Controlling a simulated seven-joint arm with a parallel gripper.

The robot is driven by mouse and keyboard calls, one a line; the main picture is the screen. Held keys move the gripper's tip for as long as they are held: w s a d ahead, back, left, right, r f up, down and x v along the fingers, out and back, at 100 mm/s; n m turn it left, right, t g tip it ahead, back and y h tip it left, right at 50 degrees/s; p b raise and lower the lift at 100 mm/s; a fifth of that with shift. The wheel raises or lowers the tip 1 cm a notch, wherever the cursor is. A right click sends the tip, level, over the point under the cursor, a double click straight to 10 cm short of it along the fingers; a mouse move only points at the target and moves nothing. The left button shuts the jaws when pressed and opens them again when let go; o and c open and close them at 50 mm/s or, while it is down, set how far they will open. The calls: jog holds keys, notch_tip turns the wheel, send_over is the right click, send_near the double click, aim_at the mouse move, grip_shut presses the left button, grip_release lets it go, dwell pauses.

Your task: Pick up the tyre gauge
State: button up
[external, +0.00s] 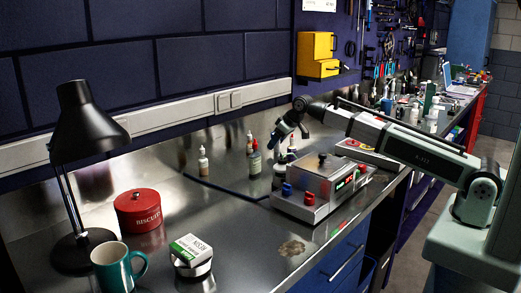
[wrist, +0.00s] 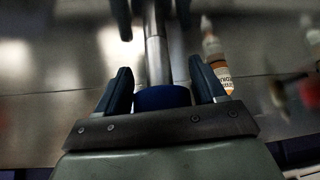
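The tyre gauge shows in the wrist view as a blue rounded part (wrist: 162,98) with a bright metal tube (wrist: 156,48) running away from it. The blue part fills the gap between the two dark fingers of my gripper (wrist: 163,88), which press on its sides. In the external view my gripper (external: 283,130) is above the back of the steel bench (external: 235,225), near the backsplash, tilted down to the left. The gauge is too small and dark there to make out. Dark finger shapes at the top of the wrist view look like a reflection in the metal.
Small dropper bottles (external: 254,162) stand below my gripper, with another bottle (external: 203,164) to the left. A metal control box (external: 324,188) with red and blue knobs is to the right.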

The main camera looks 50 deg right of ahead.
jog(key=c, duration=0.8)
